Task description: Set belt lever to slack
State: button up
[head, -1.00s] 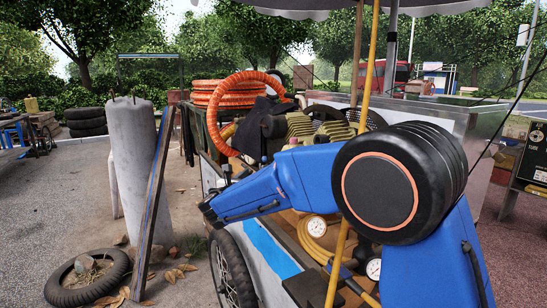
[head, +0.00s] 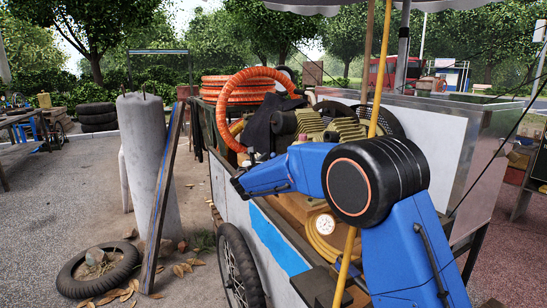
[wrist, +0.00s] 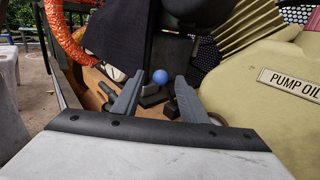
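A blue ball knob (wrist: 160,76) stands above a dark block at the middle of the wrist view. It appears to be the lever's end; its shaft is hardly visible. My gripper (wrist: 159,88) is open, with one grey finger on each side of the knob's line. The knob shows in the gap near the fingertips, with space on both sides. I cannot tell how deep it lies between them. In the head view my gripper (head: 238,186) is at the cart's left edge, and the knob cannot be made out there.
A beige tank labelled "PUMP OIL" (wrist: 270,90) is close on the right. An orange hose (wrist: 62,30) and a dark cloth (wrist: 118,35) lie on the left and behind. In the head view, a yellow pole (head: 364,150) stands close to my arm.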

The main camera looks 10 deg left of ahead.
aim_at(274, 154)
jog(key=shift+w+d, duration=0.2)
jog(key=shift+w, duration=0.65)
jog(key=shift+w+d, duration=0.15)
jog(key=shift+w, duration=0.7)
jog(key=shift+c, duration=0.6)
